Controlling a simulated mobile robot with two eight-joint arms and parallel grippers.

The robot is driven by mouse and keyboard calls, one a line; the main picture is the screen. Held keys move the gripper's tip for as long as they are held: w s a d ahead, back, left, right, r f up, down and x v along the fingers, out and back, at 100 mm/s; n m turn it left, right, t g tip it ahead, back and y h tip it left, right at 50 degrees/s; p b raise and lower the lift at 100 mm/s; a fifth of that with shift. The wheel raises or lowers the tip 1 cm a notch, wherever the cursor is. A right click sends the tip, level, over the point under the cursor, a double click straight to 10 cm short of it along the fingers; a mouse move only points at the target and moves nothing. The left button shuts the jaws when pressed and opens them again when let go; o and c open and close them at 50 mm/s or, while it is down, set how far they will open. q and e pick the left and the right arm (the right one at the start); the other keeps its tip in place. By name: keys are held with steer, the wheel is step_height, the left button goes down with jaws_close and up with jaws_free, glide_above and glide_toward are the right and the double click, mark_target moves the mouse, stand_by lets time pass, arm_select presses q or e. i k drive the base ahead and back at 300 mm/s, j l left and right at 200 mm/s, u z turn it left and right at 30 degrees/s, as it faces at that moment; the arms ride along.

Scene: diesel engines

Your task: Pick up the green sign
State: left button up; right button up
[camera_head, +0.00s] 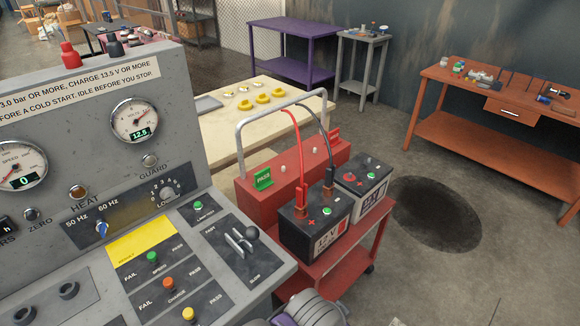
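The green sign (263,178) is a small upright plate with light lettering that looks like "PASS". It stands on the left part of the red box (262,205) at the back of a red cart, left of the red clamp and cable. Its face is unobstructed. A similar red sign (334,135) stands at the far right end of the same box. Neither of my grippers can be made out in this view.
A grey control console (120,195) fills the left. A pale table (225,125) is behind the cart. Open floor (425,270) lies right.

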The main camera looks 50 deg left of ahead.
mark_target(262, 179)
steer(key=i, duration=1.65)
steer(key=i+l+u, duration=0.1)
steer(key=i+u, duration=0.3)
steer(key=i, duration=0.15)
steer(key=i+l+u, duration=0.25)
steer(key=i+u, duration=0.25)
steer(key=u, duration=3.55)
steer(key=i+l+u, duration=0.1)
steer(key=u, duration=0.65)
steer(key=i+l, duration=0.25)
steer(key=l, duration=0.15)
